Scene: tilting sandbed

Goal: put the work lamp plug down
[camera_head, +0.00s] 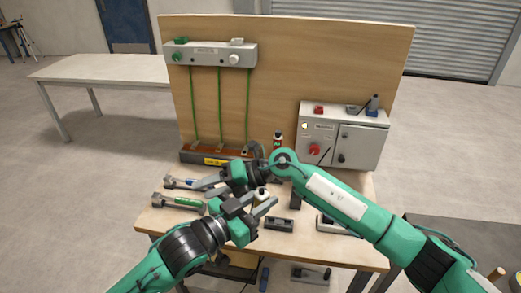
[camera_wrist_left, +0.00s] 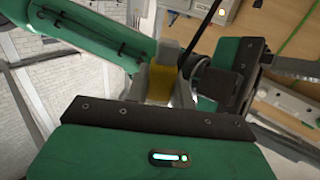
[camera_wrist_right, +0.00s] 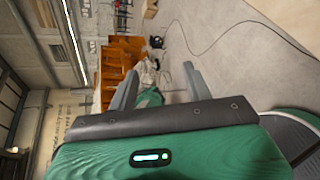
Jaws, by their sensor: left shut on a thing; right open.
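The work lamp plug appears to be the small pale-and-yellow piece (camera_head: 262,194) above the bench. In the left wrist view its yellow body (camera_wrist_left: 162,78) sits between my left fingers, partly hidden by them. A dark cable (camera_wrist_left: 208,28) runs up near it. My left gripper (camera_head: 264,205) is shut on this plug over the middle of the bench. My right gripper (camera_head: 206,183) is open, just left of and beyond the left one. In the right wrist view its fingers (camera_wrist_right: 157,88) stand apart with nothing between them.
The wooden bench (camera_head: 150,222) holds a blue-handled tool (camera_head: 185,183), a green-handled tool (camera_head: 178,201) and a black block (camera_head: 278,224). A grey control box (camera_head: 362,137) and a bottle (camera_head: 277,141) stand at the back before an upright board (camera_head: 285,60). My right forearm crosses the bench's right side.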

